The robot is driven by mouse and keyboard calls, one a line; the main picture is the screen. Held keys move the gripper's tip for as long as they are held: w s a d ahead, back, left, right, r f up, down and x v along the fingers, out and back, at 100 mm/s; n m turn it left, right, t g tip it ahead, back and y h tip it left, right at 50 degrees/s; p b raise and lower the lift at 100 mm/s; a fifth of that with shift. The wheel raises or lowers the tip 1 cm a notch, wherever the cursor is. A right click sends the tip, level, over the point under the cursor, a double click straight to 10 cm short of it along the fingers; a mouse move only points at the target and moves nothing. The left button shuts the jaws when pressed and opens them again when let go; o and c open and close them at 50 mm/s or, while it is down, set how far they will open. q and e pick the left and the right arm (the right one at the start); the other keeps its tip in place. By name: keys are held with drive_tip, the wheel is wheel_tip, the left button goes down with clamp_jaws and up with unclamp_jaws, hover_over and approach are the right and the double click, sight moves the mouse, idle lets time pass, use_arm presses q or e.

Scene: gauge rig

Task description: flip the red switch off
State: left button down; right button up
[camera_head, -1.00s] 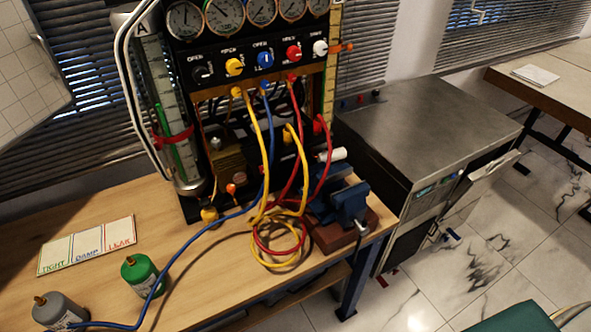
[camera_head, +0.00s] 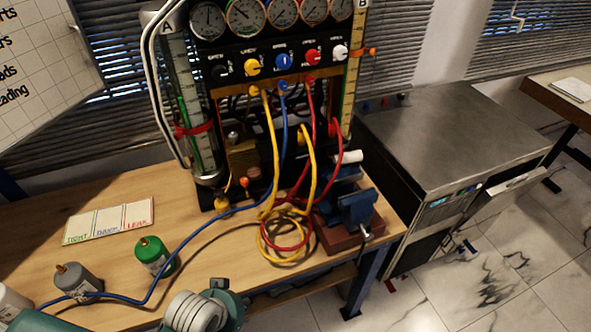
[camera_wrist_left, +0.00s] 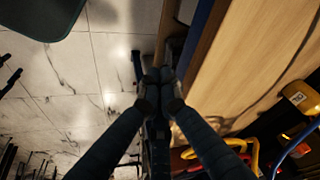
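A red knob (camera_head: 311,56) sits in the row of coloured knobs on the black panel (camera_head: 225,68), below the gauges. A lower red round part (camera_head: 333,129) shows behind the hoses; I cannot tell which is the switch, or its setting. My left gripper (camera_wrist_left: 160,76) shows in the left wrist view with its fingertips together and nothing seen between them. It points past the bench's front edge, with the hoses near the bottom of that view. Part of my arm (camera_head: 200,312) is at the bottom of the head view. My right gripper is not in view.
Yellow, blue and red hoses hang from the panel and coil on the bench (camera_head: 215,240). A blue vise (camera_head: 355,207) stands at the bench's right end. A metal cabinet (camera_head: 450,130) stands right.

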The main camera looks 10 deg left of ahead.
use_arm(q)
drive_tip(key=w+r+m+t+h, duration=0.1)
drive_tip(key=w+r+m+t, duration=0.3)
drive_tip(key=w+r, duration=0.6)
drive_tip(key=w+r+m+t+h, duration=0.2)
drive_tip(key=w+r+m+t, duration=0.2)
drive_tip(key=w+r+m, duration=0.4)
drive_tip(key=w+r, duration=0.2)
drive_tip(key=w, duration=0.5)
drive_tip(key=shift+m+h, duration=0.3)
drive_tip(key=shift+m, duration=0.1)
drive_tip(key=shift+f, duration=0.1)
drive_tip(key=p, duration=0.3)
approach(277, 165)
drive_tip(key=w+d+f, duration=0.3)
drive_tip(key=w+d, duration=0.1)
drive_tip(key=d, duration=0.1)
drive_tip(key=shift+w+a+f, duration=0.2)
drive_tip(key=shift+w+a, duration=0.35)
